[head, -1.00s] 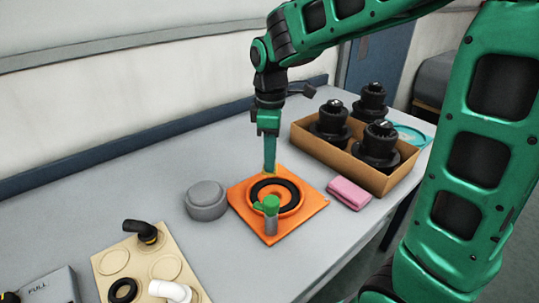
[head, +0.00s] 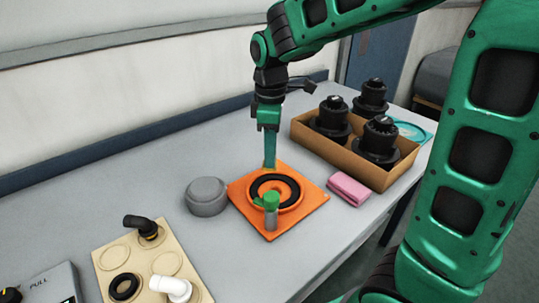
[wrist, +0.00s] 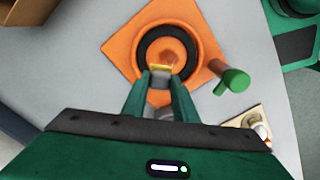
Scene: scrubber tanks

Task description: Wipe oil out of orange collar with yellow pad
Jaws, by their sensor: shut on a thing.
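The orange collar (head: 301,199) is a square plate with a raised ring, flat on the table. A black ring-shaped band (wrist: 142,44) lies inside it; I cannot tell whether this is oil. My gripper (head: 269,163) points down over the collar's far side. In the wrist view its fingers (wrist: 160,82) are shut on the yellow pad (wrist: 160,68), of which only a thin strip shows at the tips. The pad overlaps the band's edge; contact is unclear. A green-topped grey post (head: 271,213) stands at the collar's near side; it also shows in the wrist view (wrist: 236,79).
A grey round lid (head: 206,195) sits left of the collar. A folded pink cloth (head: 348,190) lies to its right. A cardboard box (head: 345,161) holds black ribbed parts. A beige board (head: 115,240) with pipe elbows stands front left. The table behind the lid is clear.

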